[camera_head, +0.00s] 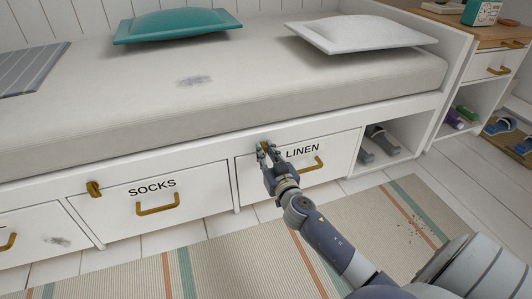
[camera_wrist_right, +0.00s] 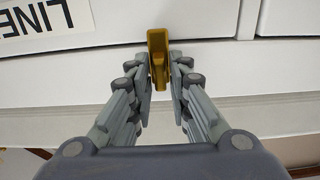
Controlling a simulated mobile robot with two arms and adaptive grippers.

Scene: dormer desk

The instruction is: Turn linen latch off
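The linen latch (camera_head: 265,146) is a small brass turn-piece at the upper left of the drawer front marked LINEN (camera_head: 303,150). In the right wrist view the latch (camera_wrist_right: 157,45) is an elongated brass bar lying across the gap between drawer and bed frame. My right gripper (camera_head: 268,154) is at the latch. In the wrist view its fingers (camera_wrist_right: 160,80) are open, one on each side of the latch's near end, with narrow gaps; contact is hard to tell. In the head view the fingers partly hide the latch. My left gripper is out of view.
A SOCKS drawer (camera_head: 150,200) with its own brass latch (camera_head: 93,189) is to the left. The LINEN drawer has a brass handle (camera_head: 312,165). Open cubbies with shoes (camera_head: 383,140) are to the right. A striped rug (camera_head: 240,262) lies on the floor.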

